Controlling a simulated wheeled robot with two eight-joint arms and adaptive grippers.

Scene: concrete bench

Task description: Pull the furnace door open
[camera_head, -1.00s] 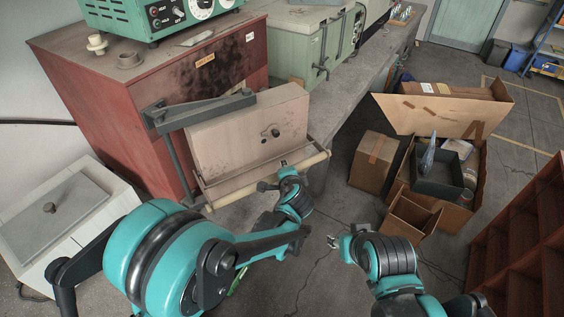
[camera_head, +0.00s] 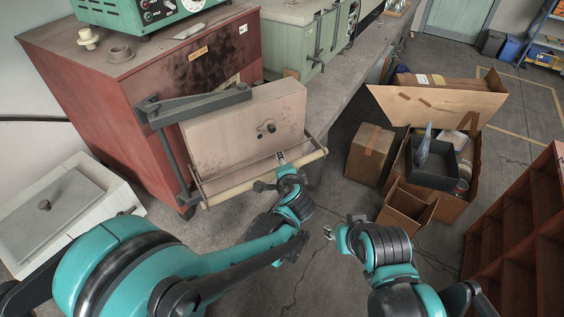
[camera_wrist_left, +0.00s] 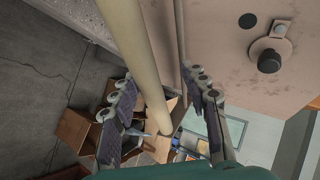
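The furnace (camera_head: 100,85) is a red-brown cabinet with a sooty front. Its door (camera_head: 225,135), a thick beige block, hangs from a dark bracket arm and stands out in front of the body; the gap behind it is mostly hidden. A pale handle bar (camera_head: 235,190) runs along the door's lower front; in the wrist view the bar (camera_wrist_left: 135,50) passes between the fingers of my left gripper (camera_wrist_left: 165,105). These fingers are spread, with visible space on the bar's right side. My right gripper (camera_head: 329,233) is in free space, empty, its fingers too small to read.
A white lidded box (camera_head: 90,235) stands at left.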

